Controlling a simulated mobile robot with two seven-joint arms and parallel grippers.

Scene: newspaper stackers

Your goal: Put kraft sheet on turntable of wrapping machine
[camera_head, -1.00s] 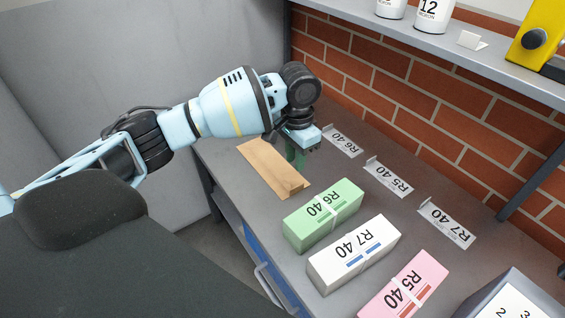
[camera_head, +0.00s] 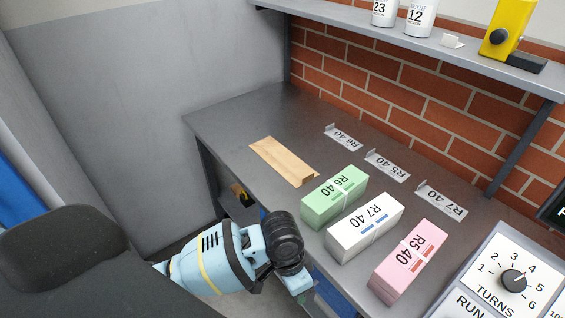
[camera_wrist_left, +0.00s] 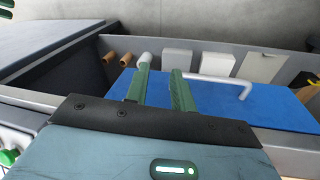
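A flat tan-brown piece (camera_head: 283,160), which looks like the kraft sheet, lies on the grey bench with a raised block-like near end. My left gripper (camera_head: 306,300) is low in front of the bench, apart from the tan piece; its fingers barely show in the head view. In the left wrist view its two green fingers (camera_wrist_left: 161,80) are apart with nothing held between them. They point over a blue drawer front (camera_wrist_left: 215,103) with a pale bar handle (camera_wrist_left: 240,88); contact cannot be told. The turntable and my right gripper are not in view.
Green (camera_head: 334,197), white (camera_head: 365,228) and pink (camera_head: 408,262) banded bundles line the bench's front, with label stands behind. A control panel with a TURNS dial (camera_head: 514,280) is at lower right. The wrist view shows an open drawer (camera_wrist_left: 90,50) with rolls and white boxes.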

